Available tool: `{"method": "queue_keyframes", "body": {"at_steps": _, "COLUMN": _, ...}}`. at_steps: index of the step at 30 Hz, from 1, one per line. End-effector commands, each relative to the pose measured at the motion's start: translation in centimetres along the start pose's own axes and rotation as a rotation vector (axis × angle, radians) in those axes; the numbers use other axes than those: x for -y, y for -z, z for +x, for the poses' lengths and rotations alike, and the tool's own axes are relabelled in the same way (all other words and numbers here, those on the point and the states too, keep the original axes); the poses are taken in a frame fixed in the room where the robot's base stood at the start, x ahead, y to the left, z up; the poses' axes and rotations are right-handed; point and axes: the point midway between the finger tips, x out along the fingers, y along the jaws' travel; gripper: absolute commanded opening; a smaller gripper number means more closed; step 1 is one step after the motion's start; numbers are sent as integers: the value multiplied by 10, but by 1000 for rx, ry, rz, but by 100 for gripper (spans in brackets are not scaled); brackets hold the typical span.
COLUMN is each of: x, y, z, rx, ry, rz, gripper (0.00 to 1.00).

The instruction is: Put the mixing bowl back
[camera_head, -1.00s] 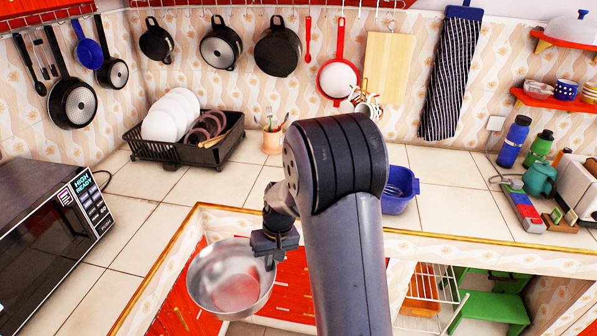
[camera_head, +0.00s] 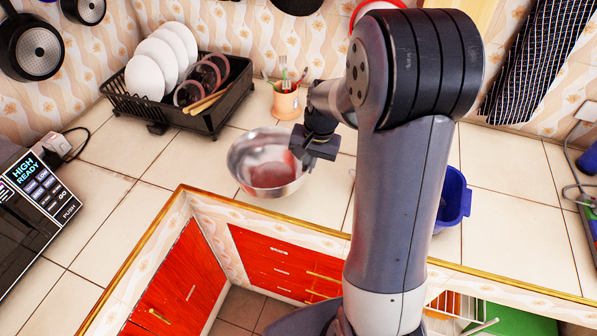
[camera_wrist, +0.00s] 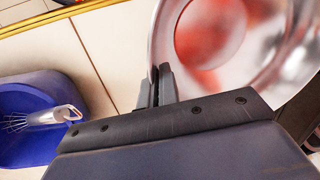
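The mixing bowl (camera_head: 266,162) is a shiny steel bowl with red reflections inside. In the head view it is over the tiled counter, right of the dish rack and behind the front edge; I cannot tell whether it touches the tiles. My gripper (camera_head: 312,152) is at the bowl's right side. In the wrist view the bowl (camera_wrist: 245,45) fills the upper right, and the fingers of my gripper (camera_wrist: 158,88) are closed on its rim. Part of the bowl's right rim is hidden behind the gripper.
A black dish rack (camera_head: 222,112) with white plates stands at the back left. A utensil cup (camera_head: 286,102) stands just behind the bowl. A blue tub (camera_head: 455,200) is right of my arm; in the wrist view it holds a whisk (camera_wrist: 50,117). A microwave (camera_head: 35,205) is at left.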

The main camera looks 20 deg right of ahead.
Motion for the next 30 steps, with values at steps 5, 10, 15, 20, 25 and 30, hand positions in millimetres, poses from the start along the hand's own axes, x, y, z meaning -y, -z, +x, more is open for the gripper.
{"method": "queue_keyframes", "body": {"at_steps": 5, "x": -8, "y": 0, "z": -25, "rx": -60, "ry": 5, "rz": 320, "gripper": 0}}
{"method": "queue_keyframes", "body": {"at_steps": 10, "x": -15, "y": -2, "z": -42, "rx": -99, "ry": 17, "rz": 562, "gripper": 0}}
{"method": "queue_keyframes", "body": {"at_steps": 15, "x": -19, "y": -3, "z": -51, "rx": -118, "ry": 27, "rz": 694, "gripper": 0}}
{"method": "queue_keyframes", "body": {"at_steps": 20, "x": -22, "y": -4, "z": -36, "rx": -119, "ry": 26, "rz": 729, "gripper": 0}}
{"method": "queue_keyframes", "body": {"at_steps": 25, "x": -27, "y": -4, "z": -5, "rx": -119, "ry": 25, "rz": 727, "gripper": 0}}
{"method": "queue_keyframes", "body": {"at_steps": 30, "x": -30, "y": -4, "z": 11, "rx": -120, "ry": 27, "rz": 726, "gripper": 0}}
